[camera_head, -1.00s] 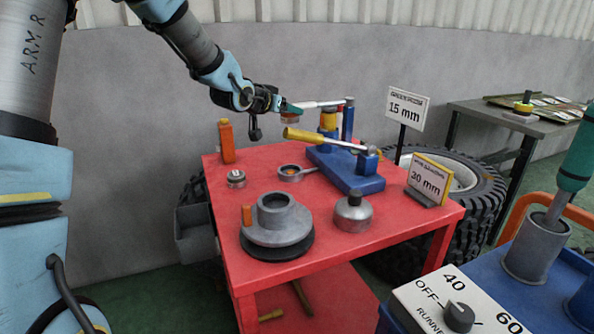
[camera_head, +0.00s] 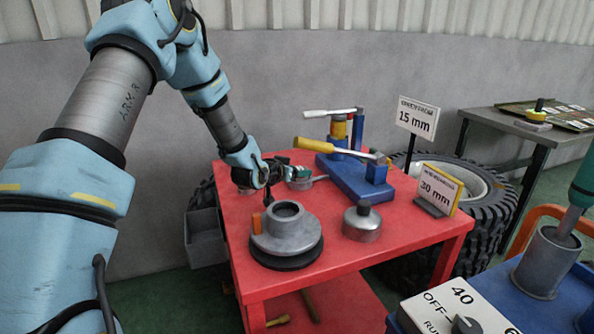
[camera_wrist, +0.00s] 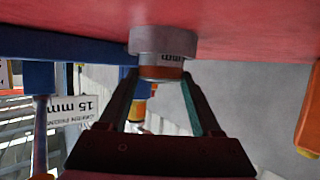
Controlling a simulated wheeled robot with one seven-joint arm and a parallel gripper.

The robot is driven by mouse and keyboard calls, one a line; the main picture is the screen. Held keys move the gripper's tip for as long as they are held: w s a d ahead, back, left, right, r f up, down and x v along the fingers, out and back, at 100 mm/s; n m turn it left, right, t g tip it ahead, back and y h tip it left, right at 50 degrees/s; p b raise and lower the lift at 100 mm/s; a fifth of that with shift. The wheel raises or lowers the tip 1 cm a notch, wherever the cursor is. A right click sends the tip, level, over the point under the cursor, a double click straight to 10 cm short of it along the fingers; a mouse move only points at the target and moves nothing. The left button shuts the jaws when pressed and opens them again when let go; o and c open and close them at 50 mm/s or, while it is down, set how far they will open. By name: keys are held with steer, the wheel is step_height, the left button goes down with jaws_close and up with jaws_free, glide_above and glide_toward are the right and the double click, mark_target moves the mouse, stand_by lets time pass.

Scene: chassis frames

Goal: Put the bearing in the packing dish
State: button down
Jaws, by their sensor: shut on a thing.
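The red table (camera_head: 400,232) also holds a grey stepped hub (camera_head: 287,232), a grey lidded pot (camera_head: 361,225) and a blue press (camera_head: 350,175) with a yellow-handled lever behind the dish. Signs reading 15 mm (camera_head: 415,118) and 30 mm (camera_head: 437,188) stand at the right.

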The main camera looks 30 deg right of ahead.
steer(key=shift+f, duration=0.15)
steer(key=shift+c, duration=0.4)
jaws_free()
